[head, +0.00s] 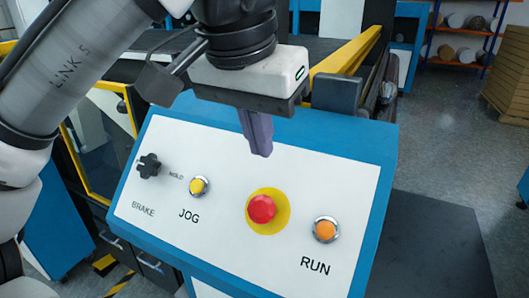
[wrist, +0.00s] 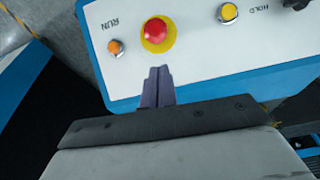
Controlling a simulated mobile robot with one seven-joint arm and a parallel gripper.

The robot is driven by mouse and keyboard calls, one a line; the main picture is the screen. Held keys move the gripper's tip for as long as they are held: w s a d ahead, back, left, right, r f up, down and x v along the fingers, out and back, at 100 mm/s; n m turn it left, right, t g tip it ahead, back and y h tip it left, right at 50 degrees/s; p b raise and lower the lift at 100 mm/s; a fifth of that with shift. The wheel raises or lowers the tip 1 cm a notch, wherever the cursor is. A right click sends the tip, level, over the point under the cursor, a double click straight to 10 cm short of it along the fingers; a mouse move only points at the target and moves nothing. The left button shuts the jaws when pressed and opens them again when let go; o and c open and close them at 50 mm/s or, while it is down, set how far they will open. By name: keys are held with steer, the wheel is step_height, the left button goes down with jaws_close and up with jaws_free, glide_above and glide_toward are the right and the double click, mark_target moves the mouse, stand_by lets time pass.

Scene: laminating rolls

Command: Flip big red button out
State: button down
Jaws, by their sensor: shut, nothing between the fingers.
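The big red button (head: 262,209) sits on a yellow round plate (head: 282,219) on the white sloped control panel (head: 225,160). The red button also shows in the wrist view (wrist: 156,29), on its yellow plate (wrist: 144,45). My gripper (head: 261,153) is above the panel, behind the button as seen from the head camera. Its dark fingers are together with nothing between them, and the tips point down at the panel. In the wrist view the fingertips (wrist: 159,71) show just below the yellow plate, apart from the button.
An orange RUN button (head: 326,229) is right of the red button. A yellow JOG button (head: 198,186) and a black BRAKE knob (head: 149,166) are to the left. A yellow rail (head: 347,52) runs behind the panel. The panel's front area is clear.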

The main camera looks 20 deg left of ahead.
mark_target(273, 197)
steer(key=p+x, duration=0.1)
steer(key=x, duration=0.8)
steer(key=shift+r, duration=0.1)
